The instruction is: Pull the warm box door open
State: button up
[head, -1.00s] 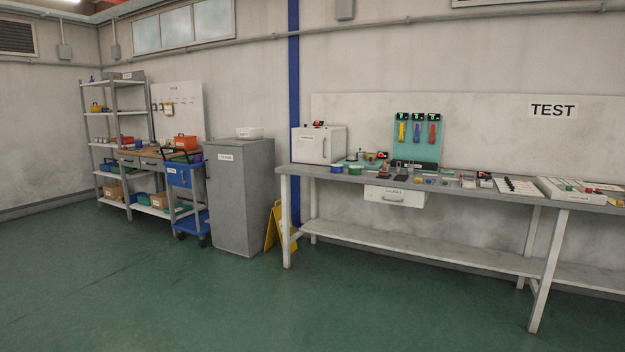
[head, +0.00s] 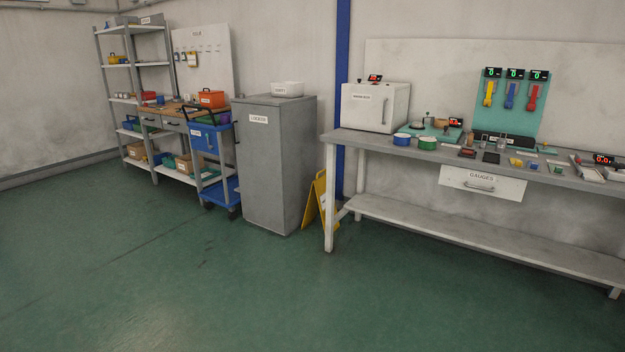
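The warm box (head: 376,106) is a white cabinet on the left end of the grey test bench (head: 352,138). Its front door (head: 362,110) looks shut and carries a small label. A small red display (head: 375,78) stands on top of or just behind the box. My gripper and arm are not in view, and I am some distance from the bench.
A grey locker (head: 275,165) and a yellow floor sign (head: 315,200) stand left of the bench. A blue cart (head: 212,170) is further left. Tape rolls (head: 427,143) and gauges lie right of the box. The green floor (head: 200,290) ahead is clear.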

aim_at(370, 108)
jog(key=i, duration=2.4)
jog(key=i+z, duration=0.15)
jog(key=i, duration=0.3)
jog(key=i+j+z, duration=0.15)
jog(key=i, duration=0.3)
jog(key=i+j+z, duration=0.15)
jog(key=i, duration=0.25)
jog(key=i+j+z, duration=0.15)
jog(key=i, duration=0.3)
